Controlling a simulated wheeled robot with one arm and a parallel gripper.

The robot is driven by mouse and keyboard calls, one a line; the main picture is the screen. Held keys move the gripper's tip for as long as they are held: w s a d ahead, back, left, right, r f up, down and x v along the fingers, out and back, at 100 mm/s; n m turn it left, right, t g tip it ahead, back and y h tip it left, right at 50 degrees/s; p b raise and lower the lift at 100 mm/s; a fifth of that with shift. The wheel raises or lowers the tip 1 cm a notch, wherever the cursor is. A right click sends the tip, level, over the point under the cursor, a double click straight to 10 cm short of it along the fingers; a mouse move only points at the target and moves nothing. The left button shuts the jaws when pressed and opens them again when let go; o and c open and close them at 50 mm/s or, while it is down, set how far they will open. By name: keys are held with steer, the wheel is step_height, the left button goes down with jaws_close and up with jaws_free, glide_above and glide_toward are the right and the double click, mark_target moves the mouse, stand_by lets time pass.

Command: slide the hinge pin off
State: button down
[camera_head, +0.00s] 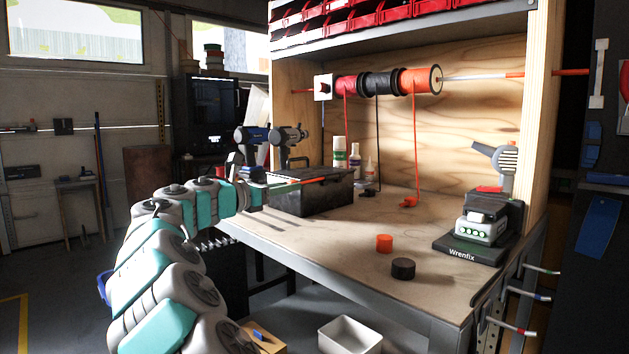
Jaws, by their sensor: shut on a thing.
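My gripper (259,190) is at the end of my teal and grey arm, at the left end of the workbench. It is shut on a thin orange-red rod, which I take for the hinge pin (305,181). The rod reaches to the right from the gripper, in front of the upper part of a dark toolbox (318,197). I cannot tell whether the rod touches the box or sits in a hinge. The end inside the jaws is hidden, and the jaws are small and dark in this view.
Red, black and orange spools (413,81) hang on a striped rod above the bench (340,235). Two power drills (290,136) stand behind the gripper. The bench's front middle is clear.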

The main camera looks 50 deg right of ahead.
steer(key=a+p, duration=0.4)
steer(key=a, duration=0.5)
steer(key=shift+w, duration=0.45)
stand_by(1.2)
stand_by(0.4)
